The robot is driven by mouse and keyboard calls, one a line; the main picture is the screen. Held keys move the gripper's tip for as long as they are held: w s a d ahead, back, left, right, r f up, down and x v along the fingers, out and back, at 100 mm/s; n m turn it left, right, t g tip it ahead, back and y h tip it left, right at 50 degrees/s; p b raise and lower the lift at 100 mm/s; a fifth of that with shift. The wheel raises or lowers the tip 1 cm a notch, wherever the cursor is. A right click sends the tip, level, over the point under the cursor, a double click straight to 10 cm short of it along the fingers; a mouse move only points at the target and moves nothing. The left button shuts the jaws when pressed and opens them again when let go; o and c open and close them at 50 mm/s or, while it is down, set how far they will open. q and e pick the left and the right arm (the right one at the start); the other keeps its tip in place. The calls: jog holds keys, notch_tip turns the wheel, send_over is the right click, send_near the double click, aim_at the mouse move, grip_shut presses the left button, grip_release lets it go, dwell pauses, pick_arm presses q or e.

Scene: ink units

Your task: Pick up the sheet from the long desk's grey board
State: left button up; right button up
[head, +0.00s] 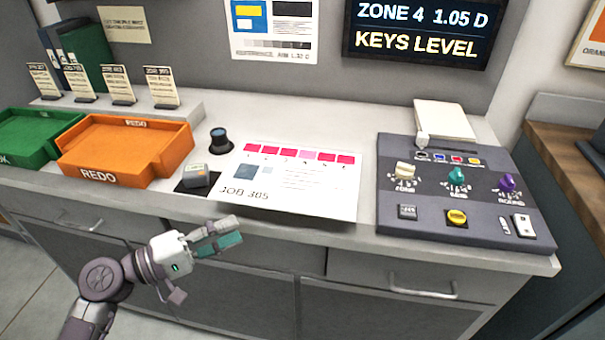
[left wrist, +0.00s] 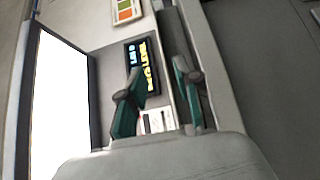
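A white printed sheet (head: 290,180) marked JOB 305, with a row of red and pink patches, lies flat on the long desk (head: 330,118) in the head view. Its front edge lies near the desk's front edge. I cannot make out a grey board under it. My left gripper (head: 236,230) is in front of the desk, below and left of the sheet's front edge, apart from it. In the left wrist view its two teal fingers (left wrist: 158,78) stand apart with nothing between them. My right gripper is not in view.
Left of the sheet are a small grey device (head: 196,176), a dark round loupe-like item (head: 220,141), an orange REDO tray (head: 124,150) and a green tray (head: 35,137). Right is a dark control panel (head: 460,195) with knobs. Drawer handles (head: 424,292) stick out from the desk front.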

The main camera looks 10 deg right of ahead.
aim_at(287, 207)
pick_arm(q)
jog(key=p+x, duration=0.1)
jog(key=x, duration=0.6)
jog(key=shift+w+d+p, duration=0.25)
jog(key=shift+d+p, duration=0.05)
jog(key=shift+p, duration=0.1)
jog(key=p+x, duration=0.1)
jog(key=x, duration=0.3)
jog(key=shift+w+d+p, duration=0.1)
jog(key=shift+w+p, duration=0.05)
jog(key=shift+p, duration=0.2)
jog(key=shift+w+d, duration=0.15)
jog(key=shift+d, duration=0.25)
jog(key=shift+a, duration=0.1)
grip_shut()
